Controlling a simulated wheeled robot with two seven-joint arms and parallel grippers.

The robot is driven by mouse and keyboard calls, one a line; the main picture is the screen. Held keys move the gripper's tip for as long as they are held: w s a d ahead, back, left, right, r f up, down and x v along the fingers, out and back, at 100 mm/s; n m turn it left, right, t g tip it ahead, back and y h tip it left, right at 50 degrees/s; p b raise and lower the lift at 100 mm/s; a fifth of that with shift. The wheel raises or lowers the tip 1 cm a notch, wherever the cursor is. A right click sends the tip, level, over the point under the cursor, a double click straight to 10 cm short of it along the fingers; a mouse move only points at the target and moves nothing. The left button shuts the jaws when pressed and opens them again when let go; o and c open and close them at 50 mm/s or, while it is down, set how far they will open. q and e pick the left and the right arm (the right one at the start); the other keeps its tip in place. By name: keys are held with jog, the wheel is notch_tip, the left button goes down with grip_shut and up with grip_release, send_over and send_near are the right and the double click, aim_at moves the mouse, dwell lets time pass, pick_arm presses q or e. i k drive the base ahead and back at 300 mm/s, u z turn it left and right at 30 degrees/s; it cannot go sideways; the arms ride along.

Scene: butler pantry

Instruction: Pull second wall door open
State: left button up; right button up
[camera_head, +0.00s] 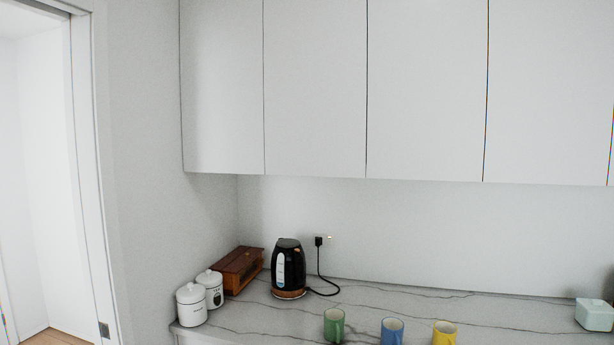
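A row of flat white wall cabinet doors without visible handles hangs above the counter. From the left, the first door (222,90) and the second wall door (315,90) both look closed, with thin dark seams at their edges. The third door (426,90) and a fourth door (549,90) to the right also look closed. The lower edges of the doors show above the backsplash. Neither of my grippers is in the head view.
Below stands a marble counter (255,319) with a black kettle (289,270), a wooden box (240,268), two white canisters (191,304), and green (334,326), blue (391,332) and yellow mugs (444,334). A pale box (594,314) is at right. A doorway opens at left.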

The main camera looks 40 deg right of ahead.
aim_at(315, 59)
jog(key=z, duration=1)
jog(key=i, duration=0.1)
jog(key=z, duration=0.15)
